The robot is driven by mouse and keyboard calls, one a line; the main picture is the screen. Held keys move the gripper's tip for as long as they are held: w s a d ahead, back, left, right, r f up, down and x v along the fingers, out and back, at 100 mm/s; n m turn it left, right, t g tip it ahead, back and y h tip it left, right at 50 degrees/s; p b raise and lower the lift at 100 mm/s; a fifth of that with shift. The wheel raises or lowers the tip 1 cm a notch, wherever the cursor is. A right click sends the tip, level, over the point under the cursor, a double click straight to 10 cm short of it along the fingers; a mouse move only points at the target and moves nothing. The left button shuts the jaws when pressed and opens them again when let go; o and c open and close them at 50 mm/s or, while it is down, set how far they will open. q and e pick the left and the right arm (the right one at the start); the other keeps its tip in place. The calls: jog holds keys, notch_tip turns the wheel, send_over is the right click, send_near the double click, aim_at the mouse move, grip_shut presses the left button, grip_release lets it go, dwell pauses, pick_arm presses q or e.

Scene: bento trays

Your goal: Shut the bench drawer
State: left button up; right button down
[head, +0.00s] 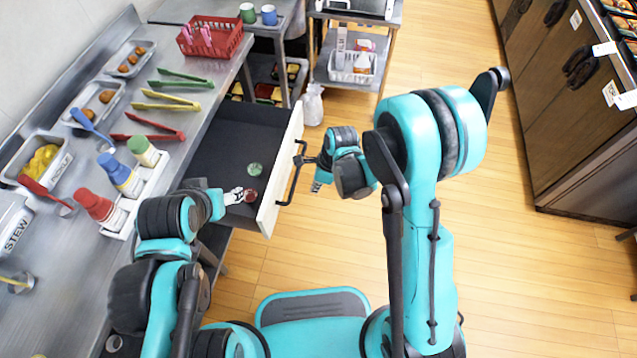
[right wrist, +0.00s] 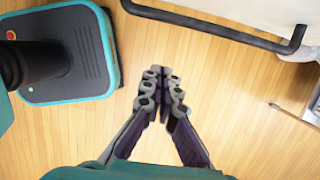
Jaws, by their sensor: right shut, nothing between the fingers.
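The bench drawer (head: 228,140) stands pulled out from the steel bench, with its pale front panel (head: 282,170) facing right. Its black bar handle (head: 293,178) also crosses the top of the right wrist view (right wrist: 215,24). My right gripper (head: 303,160) is beside the handle on its outer side. In the right wrist view its fingers (right wrist: 161,92) are together and empty, with a gap between the tips and the handle. My left gripper (head: 241,196) is over the near part of the drawer, by its front; its fingers are too small to read.
Tongs (head: 171,105), bottles (head: 120,175) and food trays (head: 95,103) crowd the bench top (head: 185,142). A cart (head: 350,80) stands behind. The wooden floor at right is clear.

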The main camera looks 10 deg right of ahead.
jog(key=a, duration=0.1)
jog(key=w+a+f+b, duration=0.1)
jog(key=a, duration=0.1)
jog(key=a+f+b, duration=0.1)
jog(key=shift+w+a, duration=0.2)
jog(key=shift+w, duration=0.05)
